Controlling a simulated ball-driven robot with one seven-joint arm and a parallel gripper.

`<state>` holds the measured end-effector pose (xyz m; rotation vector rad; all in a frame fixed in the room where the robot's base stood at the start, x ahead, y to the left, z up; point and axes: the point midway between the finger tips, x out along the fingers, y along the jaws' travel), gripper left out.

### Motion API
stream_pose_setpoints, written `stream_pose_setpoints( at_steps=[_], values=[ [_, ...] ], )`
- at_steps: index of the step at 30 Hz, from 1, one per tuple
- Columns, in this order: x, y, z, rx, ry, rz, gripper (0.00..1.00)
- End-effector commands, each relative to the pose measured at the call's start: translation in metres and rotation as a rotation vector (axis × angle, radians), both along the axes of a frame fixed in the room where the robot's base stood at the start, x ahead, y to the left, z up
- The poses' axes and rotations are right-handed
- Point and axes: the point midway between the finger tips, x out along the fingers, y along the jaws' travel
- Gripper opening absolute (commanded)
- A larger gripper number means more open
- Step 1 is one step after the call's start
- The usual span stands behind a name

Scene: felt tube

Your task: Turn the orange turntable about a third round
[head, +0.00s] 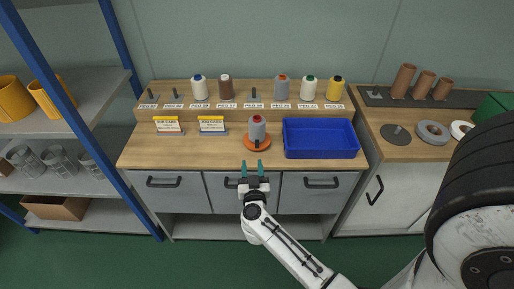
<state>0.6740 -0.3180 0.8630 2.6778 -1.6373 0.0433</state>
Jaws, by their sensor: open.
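The orange turntable (247,143) is a round disc on the wooden bench, left of the blue tray. A grey spool with a reddish top (257,130) stands upright on it and hides part of its top. My gripper (253,165) is open and empty, with its two teal fingers pointing toward the turntable from the bench's front edge. The fingertips appear just in front of the disc. I cannot tell how high they are above the bench.
A blue tray (321,139) stands right of the turntable. Two job cards (168,125) stand to the left. Several spools stand on the raised shelf (240,95) behind. Drawers (308,190) are below my gripper. Bare bench lies left of the turntable.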

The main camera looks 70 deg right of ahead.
Motion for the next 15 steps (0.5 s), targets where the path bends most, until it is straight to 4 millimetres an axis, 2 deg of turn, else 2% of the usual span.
stream_pose_setpoints(
  at_steps=[5, 8, 15],
  values=[
    [-0.012, -0.011, -0.008, 0.018, 0.022, -0.084, 0.43],
    [-0.009, -0.02, -0.008, 0.018, 0.022, -0.087, 0.43],
    [0.007, -0.059, -0.008, 0.017, 0.02, -0.085, 0.43]
  ],
)
